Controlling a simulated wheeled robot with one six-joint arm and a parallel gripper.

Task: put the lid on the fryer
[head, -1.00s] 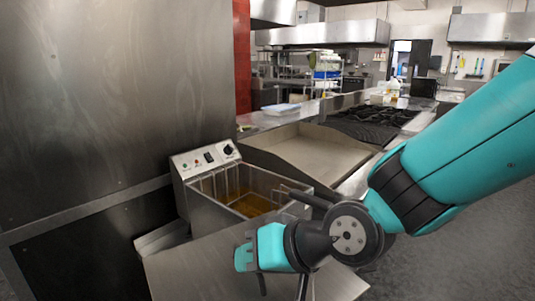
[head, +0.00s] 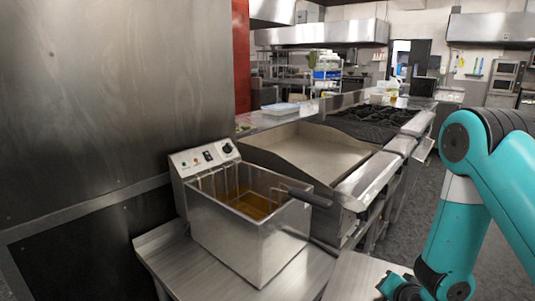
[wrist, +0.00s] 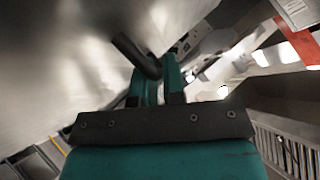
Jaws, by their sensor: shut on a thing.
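The fryer (head: 250,235) is a steel box with a knobbed control panel at its back, standing on a steel table. Its top is open, showing a wire basket and amber oil; the basket's dark handle sticks out to the right. My gripper (wrist: 157,82) is shut on a dark bar, apparently the lid's handle (wrist: 132,53). The shiny metal sheet beside it in the wrist view looks like the lid (wrist: 60,55). In the head view, a flat steel sheet, likely the lid (head: 360,275), shows beside my wrist at the bottom edge, right of the fryer. My fingers are mostly hidden there.
The steel table (head: 185,265) has bare room before the fryer. A flat griddle (head: 305,150) and a black burner range (head: 370,123) stand behind and right of it. A tall steel wall (head: 100,90) rises at the left. Open floor lies at the right.

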